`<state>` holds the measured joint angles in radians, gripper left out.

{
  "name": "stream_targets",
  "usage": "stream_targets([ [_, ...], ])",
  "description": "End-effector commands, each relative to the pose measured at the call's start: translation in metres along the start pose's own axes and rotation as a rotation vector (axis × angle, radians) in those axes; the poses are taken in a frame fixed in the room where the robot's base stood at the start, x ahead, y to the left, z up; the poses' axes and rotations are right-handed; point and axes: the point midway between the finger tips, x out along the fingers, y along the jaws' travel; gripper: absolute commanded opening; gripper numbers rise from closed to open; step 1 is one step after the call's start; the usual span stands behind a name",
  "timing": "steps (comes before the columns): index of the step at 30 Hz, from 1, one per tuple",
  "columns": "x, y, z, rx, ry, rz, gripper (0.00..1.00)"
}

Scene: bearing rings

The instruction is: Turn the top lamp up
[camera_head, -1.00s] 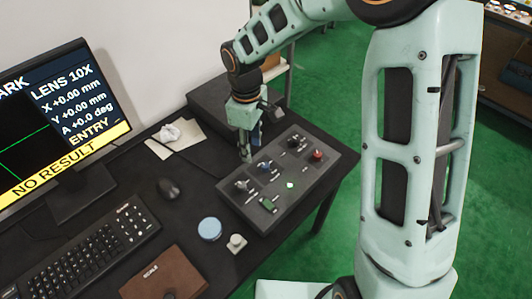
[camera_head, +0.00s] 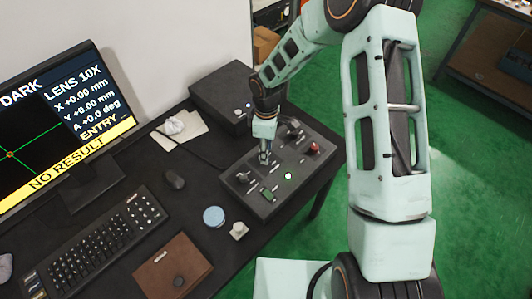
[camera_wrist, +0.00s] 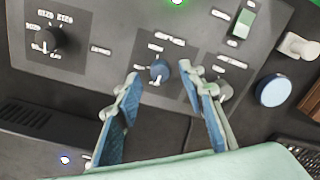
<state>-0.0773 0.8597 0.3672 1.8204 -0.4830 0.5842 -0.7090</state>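The dark grey control panel (camera_head: 320,171) lies on the desk and carries several knobs, a green switch and a lit green light. My gripper (camera_head: 264,158) points down over its left-middle part. In the wrist view a blue-grey knob (camera_wrist: 160,68) with a white mark sits between the two blue-padded fingertips of my gripper (camera_wrist: 159,74). The fingers are apart, with a visible gap on both sides of the knob. A black knob (camera_wrist: 48,40) is at the left, and another knob (camera_wrist: 224,90) is partly hidden by the right finger. The labels are too small to read for certain.
The green switch (camera_wrist: 243,22) is at the wrist view's upper right. A red knob (camera_head: 314,149) is at the panel's far right. A dark box (camera_head: 222,92) stands behind the panel. A monitor (camera_head: 62,130), keyboard (camera_head: 95,240) and round blue-topped item (camera_head: 213,216) are to the left.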

Motion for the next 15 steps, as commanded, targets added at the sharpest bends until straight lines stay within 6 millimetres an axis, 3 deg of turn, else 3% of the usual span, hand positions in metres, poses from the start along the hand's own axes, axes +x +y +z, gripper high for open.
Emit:
stream_targets([
  [6, 0.019, 0.000, 0.000, 0.000, -0.001, 0.000, 0.37],
  [15, 0.022, 0.001, 0.000, 0.001, 0.000, 0.001, 0.37],
])
